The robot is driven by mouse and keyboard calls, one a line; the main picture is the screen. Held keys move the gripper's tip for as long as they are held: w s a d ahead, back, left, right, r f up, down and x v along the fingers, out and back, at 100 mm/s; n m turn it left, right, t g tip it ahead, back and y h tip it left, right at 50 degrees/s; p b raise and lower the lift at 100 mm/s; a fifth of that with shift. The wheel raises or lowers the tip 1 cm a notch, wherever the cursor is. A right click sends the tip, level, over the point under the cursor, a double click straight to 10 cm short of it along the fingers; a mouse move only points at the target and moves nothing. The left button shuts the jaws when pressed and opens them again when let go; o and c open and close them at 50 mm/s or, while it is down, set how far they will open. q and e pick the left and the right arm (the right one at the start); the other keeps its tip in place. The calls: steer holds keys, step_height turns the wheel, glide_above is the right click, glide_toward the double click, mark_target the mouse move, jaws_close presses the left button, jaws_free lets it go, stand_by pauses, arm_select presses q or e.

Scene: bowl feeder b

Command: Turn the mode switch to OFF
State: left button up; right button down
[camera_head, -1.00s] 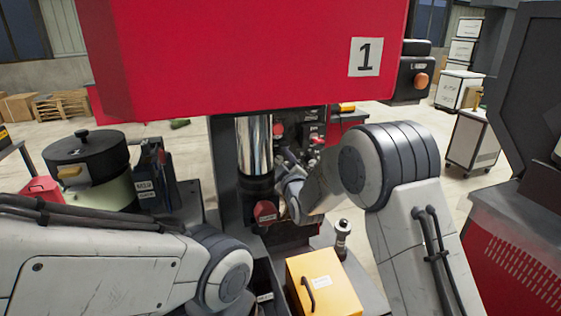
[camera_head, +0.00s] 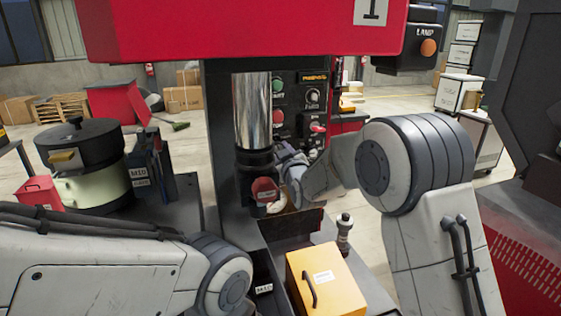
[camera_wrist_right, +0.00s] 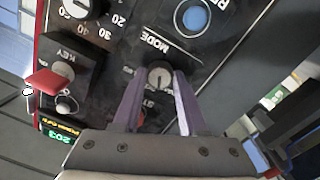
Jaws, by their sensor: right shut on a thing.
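The mode switch (camera_wrist_right: 160,75) is a small round knob with a pale pointer, under the word MODE on a dark panel, upside down in the right wrist view. My right gripper (camera_wrist_right: 159,80) has a purple-grey finger on each side of the knob and is shut on it. Print near the knob is partly covered by the fingers, so I cannot read its setting. The mode switch cannot be made out there. My left gripper is out of view.
A blue button (camera_wrist_right: 195,18), a key switch with a red tag (camera_wrist_right: 48,82) and a numbered dial (camera_wrist_right: 77,8) surround the mode switch. A shiny cylinder (camera_head: 252,110) stands left of the panel. A yellow box (camera_head: 325,280) sits below.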

steer(key=shift+f+m+b, duration=0.2)
steer(key=shift+m+b, duration=1)
steer(key=shift+b, duration=0.05)
steer(key=shift+r+m+b, duration=0.2)
steer(key=shift+m+b, duration=0.8)
steer(key=shift+m, duration=0.1)
steer(key=shift+c, duration=2.2)
jaws_free()
steer(key=b+v, duration=0.3)
steer(key=v, duration=0.7)
steer(key=shift+s+r+b, duration=0.15)
steer(key=shift+s+b, duration=0.05)
steer(key=shift+b, duration=0.15)
steer(key=shift+d, duration=0.1)
